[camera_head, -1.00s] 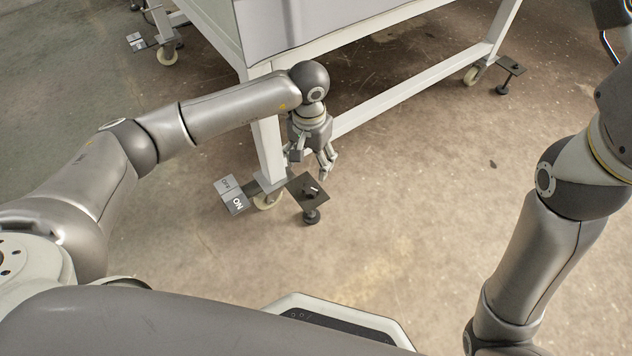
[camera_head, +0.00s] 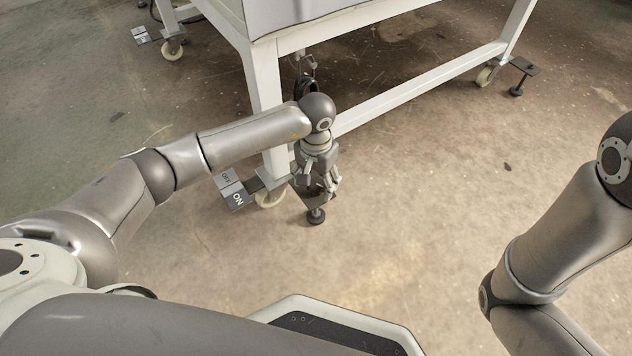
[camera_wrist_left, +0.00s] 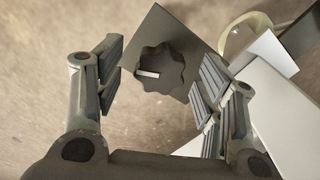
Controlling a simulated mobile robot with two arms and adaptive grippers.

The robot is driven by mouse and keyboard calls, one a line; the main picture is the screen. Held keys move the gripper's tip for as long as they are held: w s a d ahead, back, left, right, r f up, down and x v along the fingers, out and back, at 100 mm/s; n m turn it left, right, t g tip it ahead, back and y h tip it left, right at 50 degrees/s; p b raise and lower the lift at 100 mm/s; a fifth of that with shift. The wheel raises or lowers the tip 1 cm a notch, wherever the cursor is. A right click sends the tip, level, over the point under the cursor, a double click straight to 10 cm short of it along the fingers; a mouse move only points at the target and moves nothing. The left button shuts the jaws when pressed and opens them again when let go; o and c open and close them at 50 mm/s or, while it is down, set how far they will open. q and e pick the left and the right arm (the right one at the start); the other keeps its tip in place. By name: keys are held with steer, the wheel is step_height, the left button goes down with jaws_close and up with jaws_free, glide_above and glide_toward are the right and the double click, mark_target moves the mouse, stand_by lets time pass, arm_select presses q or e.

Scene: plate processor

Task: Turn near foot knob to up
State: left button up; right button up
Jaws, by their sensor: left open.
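The near foot knob (camera_wrist_left: 160,70) is a dark, lobed knob with a white mark, on a dark square plate (camera_wrist_left: 158,27) in the left wrist view. My left gripper (camera_wrist_left: 158,82) is open, with one finger on each side of the knob; I see a gap on both sides. In the head view my left gripper (camera_head: 318,187) points down over the foot plate (camera_head: 312,204) beside the near table leg and hides the knob. The foot's round pad (camera_head: 316,217) rests on the floor. My right gripper is out of view; only the right arm shows.
The white frame leg (camera_head: 268,105) stands close beside the left gripper. A caster wheel (camera_head: 268,198) and an ON/OFF pedal (camera_head: 233,190) are to the left of the foot. A far foot (camera_head: 517,80) is at upper right. The floor in front is clear.

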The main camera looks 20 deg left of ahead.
arm_select(q)
steer(key=c, duration=1)
